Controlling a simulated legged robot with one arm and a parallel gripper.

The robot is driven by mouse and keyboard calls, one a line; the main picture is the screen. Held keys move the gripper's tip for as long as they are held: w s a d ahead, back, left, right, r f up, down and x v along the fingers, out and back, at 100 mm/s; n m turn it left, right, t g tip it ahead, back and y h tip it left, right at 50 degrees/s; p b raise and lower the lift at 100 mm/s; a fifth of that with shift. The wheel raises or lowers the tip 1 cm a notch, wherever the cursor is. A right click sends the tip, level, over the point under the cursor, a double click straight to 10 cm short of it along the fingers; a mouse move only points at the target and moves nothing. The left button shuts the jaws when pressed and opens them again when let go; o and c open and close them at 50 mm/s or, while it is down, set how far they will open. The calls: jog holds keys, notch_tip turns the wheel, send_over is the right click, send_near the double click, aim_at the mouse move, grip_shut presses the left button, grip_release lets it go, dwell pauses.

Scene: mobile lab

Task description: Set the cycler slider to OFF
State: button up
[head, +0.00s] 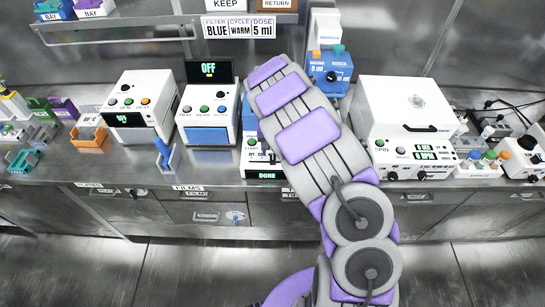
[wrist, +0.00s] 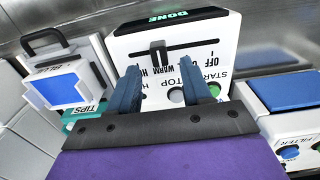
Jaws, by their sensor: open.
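The cycler (wrist: 205,25) is a white box with a green DONE display, upside down in the wrist view; in the head view the cycler (head: 250,160) is partly hidden by my arm. Its black slider knob (wrist: 158,54) sits in a dark slot, at or near the WARM label, left of the slot's middle in the wrist view. The OFF label (wrist: 207,52) is towards the right end. My gripper (wrist: 161,78) is open and empty, its two blue fingers apart in front of the slider, one on each side of the knob; contact is not clear. START and STOP buttons are partly hidden behind the fingers.
A white device with an OFF display (head: 208,68) stands left of the cycler in the head view. A large white lidded machine (head: 405,105) stands to the right. A sign (head: 240,27) reads BLUE, WARM, 5 ml.

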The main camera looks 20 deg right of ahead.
aim_at(273, 157)
jog(key=shift+f, duration=2.4)
grip_shut()
